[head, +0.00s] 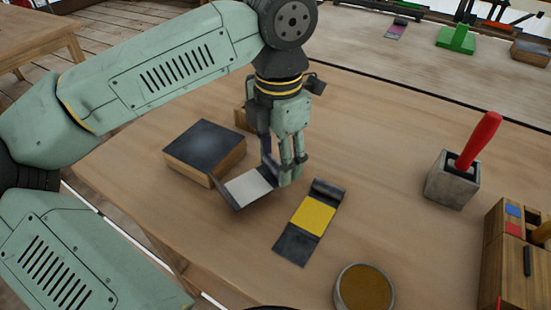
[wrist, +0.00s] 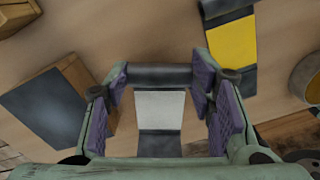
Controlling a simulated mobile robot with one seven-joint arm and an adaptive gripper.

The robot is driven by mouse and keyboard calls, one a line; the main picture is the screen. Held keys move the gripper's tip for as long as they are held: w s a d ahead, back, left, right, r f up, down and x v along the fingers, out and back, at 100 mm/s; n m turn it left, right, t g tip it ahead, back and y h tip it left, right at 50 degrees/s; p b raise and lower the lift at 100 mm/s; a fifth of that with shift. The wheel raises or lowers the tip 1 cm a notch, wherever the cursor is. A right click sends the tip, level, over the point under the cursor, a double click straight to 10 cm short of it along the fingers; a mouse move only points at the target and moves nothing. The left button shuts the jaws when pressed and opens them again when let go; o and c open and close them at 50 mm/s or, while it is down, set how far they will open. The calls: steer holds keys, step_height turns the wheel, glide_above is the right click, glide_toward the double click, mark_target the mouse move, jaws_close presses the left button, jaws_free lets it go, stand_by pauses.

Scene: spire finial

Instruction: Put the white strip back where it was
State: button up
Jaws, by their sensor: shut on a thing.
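The white strip (head: 250,188) is a dark band with a white middle panel. My gripper (head: 284,172) is shut on its dark rolled end. In the wrist view the white panel (wrist: 160,110) shows between the purple-padded fingers, with the roll (wrist: 160,75) spanning from finger to finger. The strip's other end points left in the head view, by the front corner of a dark-topped wooden block (head: 205,148). I cannot tell whether the strip touches the table or the block. A similar strip with a yellow middle (head: 314,215) lies to the right of my gripper.
A round tin with brown contents (head: 365,288) stands at the table's front. A grey holder (head: 452,182) with a red-handled tool (head: 480,140) and a wooden rack (head: 510,250) stand at right. Another wooden block (head: 242,117) is behind my gripper. The table (head: 390,150) is clear towards the holder.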

steer(key=shift+w, duration=0.3)
steer(key=f, duration=0.1)
steer(key=w+f+p, duration=0.1)
steer(key=shift+a+f, duration=0.15)
steer(key=shift+f, duration=0.7)
steer(key=shift+f, duration=0.2)
steer(key=o, duration=1.5)
step_height(320, 180, up, 12)
steer(key=shift+r+b, duration=0.25)
steer(key=shift+b, duration=0.1)
steer(key=shift+f, duration=0.1)
